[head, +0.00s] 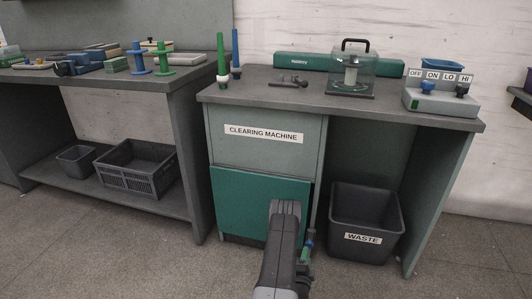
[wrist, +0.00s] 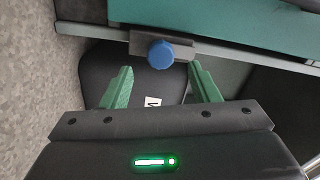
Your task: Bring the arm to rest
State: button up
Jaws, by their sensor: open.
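My gripper (wrist: 160,84) is open, with its two green fingers apart and nothing between them in the wrist view. A round blue knob (wrist: 160,54) on a dark bracket shows just beyond the fingertips, roughly centred; I cannot tell how far it is from them. In the head view my arm reaches low in front of the clearing machine's green panel (head: 245,200).
The black waste bin (head: 366,215) stands close to the right of my gripper, under the bench. Another table (head: 190,76) stands left. The front floor is clear.

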jog(key=b+x, duration=0.1)
jog(key=x, duration=0.5)
jog(key=shift+s, duration=0.1)
jog(key=shift+s, duration=0.1)
jog(key=p+v, duration=0.4)
jog(key=v, duration=0.9)
jog(key=w+d+n+b, duration=0.2)
jog(key=w+n, duration=0.4)
jog(key=n, duration=0.3)
jog(key=w+d+n+b, duration=0.1)
jog(key=w+n+b, duration=0.1)
jog(key=w+n, duration=0.4)
jog(key=n, duration=0.3)
jog(key=shift+w+d, duration=0.3)
jog(key=shift+d, duration=0.1)
dwell(0.6)
